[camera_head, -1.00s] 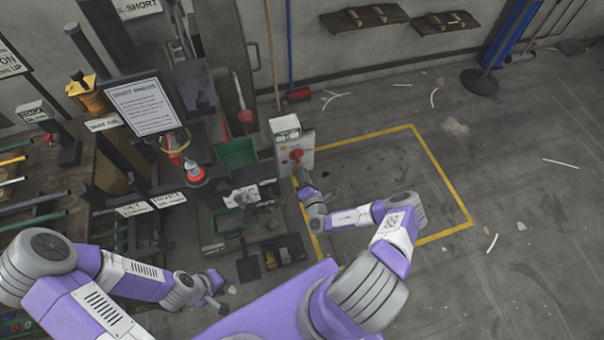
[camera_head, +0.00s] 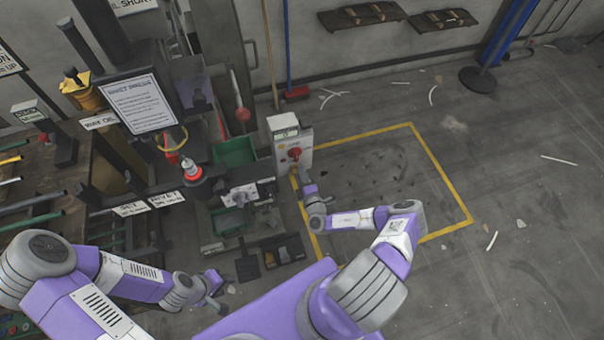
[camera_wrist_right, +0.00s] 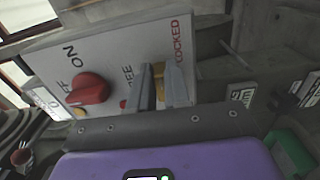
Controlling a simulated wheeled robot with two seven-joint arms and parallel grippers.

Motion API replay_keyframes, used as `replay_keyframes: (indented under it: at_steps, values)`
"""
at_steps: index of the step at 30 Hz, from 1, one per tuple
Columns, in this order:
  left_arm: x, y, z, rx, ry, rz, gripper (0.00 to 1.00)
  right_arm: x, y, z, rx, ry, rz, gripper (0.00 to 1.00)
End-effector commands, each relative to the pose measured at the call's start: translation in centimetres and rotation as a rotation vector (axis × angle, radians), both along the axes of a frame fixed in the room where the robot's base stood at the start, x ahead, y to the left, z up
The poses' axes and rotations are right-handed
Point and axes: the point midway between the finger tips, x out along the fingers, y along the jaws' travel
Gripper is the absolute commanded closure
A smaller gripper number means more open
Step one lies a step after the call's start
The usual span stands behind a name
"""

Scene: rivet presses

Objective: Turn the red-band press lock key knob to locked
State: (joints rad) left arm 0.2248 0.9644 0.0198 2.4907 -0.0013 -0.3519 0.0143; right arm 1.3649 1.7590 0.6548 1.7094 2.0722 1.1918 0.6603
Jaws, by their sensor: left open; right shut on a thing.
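The control box (camera_head: 281,150) stands at the right side of the press, with a red knob (camera_head: 295,153) on its face. In the right wrist view its panel (camera_wrist_right: 120,55) carries the red ON/OFF knob (camera_wrist_right: 88,88) and the words FREE and LOCKED. My right gripper (camera_wrist_right: 162,82) is shut on the yellowish lock key knob (camera_wrist_right: 158,69), between those two words. The fingers hide most of the key knob, so its exact angle is unclear. In the head view my right gripper (camera_head: 298,172) is at the box's lower face. My left gripper (camera_head: 217,296) is open and empty, low in front of the press.
The press has a sign board (camera_head: 142,104) and a red-topped part (camera_head: 190,171). A green bin (camera_head: 234,151) is left of the box, and dark trays (camera_head: 283,250) lie below. Free floor marked by a yellow line (camera_head: 440,165) lies to the right.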

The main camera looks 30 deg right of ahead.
Motion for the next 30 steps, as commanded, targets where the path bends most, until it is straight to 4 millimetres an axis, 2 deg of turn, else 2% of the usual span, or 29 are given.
replay_keyframes:
  at_steps: [12, 13, 18, 26, 30]
  values:
    - [0.0, 0.0, 0.0, 0.000, 0.000, 0.000, 0.57, 0.0, 0.1, -0.1, 0.010, 0.000, 0.001, 1.00]
    - [0.0, 0.0, 0.0, 0.000, 0.000, 0.000, 0.57, 0.0, 0.1, -0.1, 0.010, 0.000, 0.001, 0.80]
    - [0.0, 0.0, 0.0, 0.000, 0.000, 0.000, 0.57, 0.0, 0.1, 0.0, 0.009, -0.001, 0.001, 0.57]
    - [0.0, 0.0, 0.0, 0.000, 0.000, 0.000, 0.57, -0.1, 0.0, 0.0, 0.007, -0.001, 0.000, 0.57]
    - [0.0, 0.0, 0.4, 0.000, 0.000, 0.000, 0.57, -1.4, 0.3, 0.0, 0.008, 0.002, -0.001, 0.57]
